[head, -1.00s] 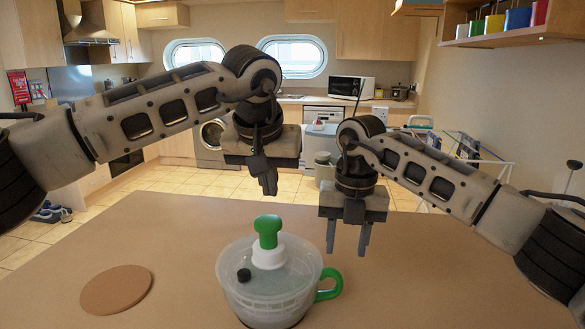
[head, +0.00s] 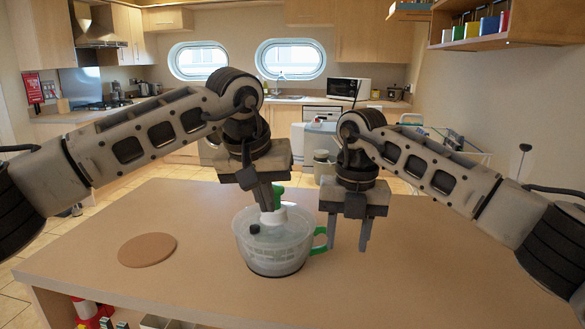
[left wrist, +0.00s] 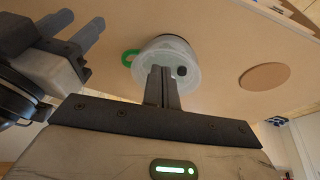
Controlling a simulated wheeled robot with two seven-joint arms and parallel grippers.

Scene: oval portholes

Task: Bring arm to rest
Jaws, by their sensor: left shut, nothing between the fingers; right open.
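My left gripper (head: 267,202) is shut and empty. In the head view its fingers are in front of the green knob of a clear salad-spinner-like bowl (head: 265,258); whether they touch it I cannot tell. The bowl stands upright on the table (head: 400,285), with a green side handle (head: 321,241). My right gripper (head: 348,238) is open and empty, fingers pointing down, to the right of the bowl. In the left wrist view the bowl (left wrist: 205,58) is beyond my left gripper's closed fingers (left wrist: 161,75), and part of my right gripper shows at upper left.
A round brown mat (head: 147,250) lies on the table left of the bowl. The table's right side is clear. Below the front edge, a shelf holds several items (head: 90,312). A drying rack (head: 455,145) and kitchen counters stand behind.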

